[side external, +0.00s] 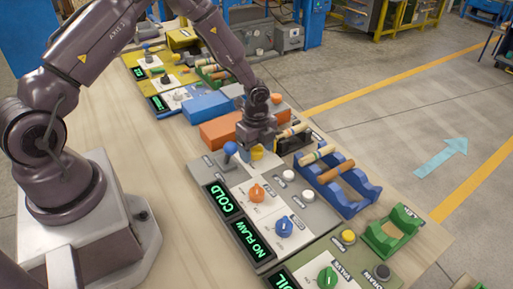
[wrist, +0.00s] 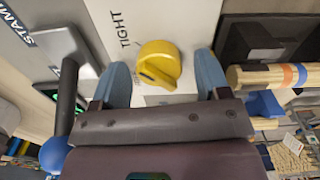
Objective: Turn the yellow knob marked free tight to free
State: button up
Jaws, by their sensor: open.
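The yellow knob (wrist: 158,62) sits on a white panel between my fingertips in the wrist view, with the word TIGHT printed on its left. Its raised grip bar lies at a slant. In the side external view only a bit of the yellow knob (side external: 256,154) shows under my gripper. My gripper (wrist: 163,82) is open, with one blue-grey finger on each side of the knob and a gap on both sides. In the side view my gripper (side external: 257,147) points down over the panel. The word free is not readable.
A blue ball lever (side external: 230,148) stands just left of my gripper. An orange knob (side external: 257,193), a blue knob (side external: 284,227) and displays reading COLD (side external: 222,199) and NO FLAW (side external: 252,239) are nearer. An orange block (side external: 219,130) lies behind. Turned wood pieces rest on a blue rack (side external: 350,190) to the right.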

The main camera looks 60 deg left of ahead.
jog(key=c, duration=0.9)
jog(key=shift+n, duration=0.5)
jog(key=n, duration=0.4)
jog(key=shift+w, duration=0.1)
jog(key=n, duration=0.9)
jog(key=shift+a, duration=0.15)
jog(key=shift+n, duration=1.9)
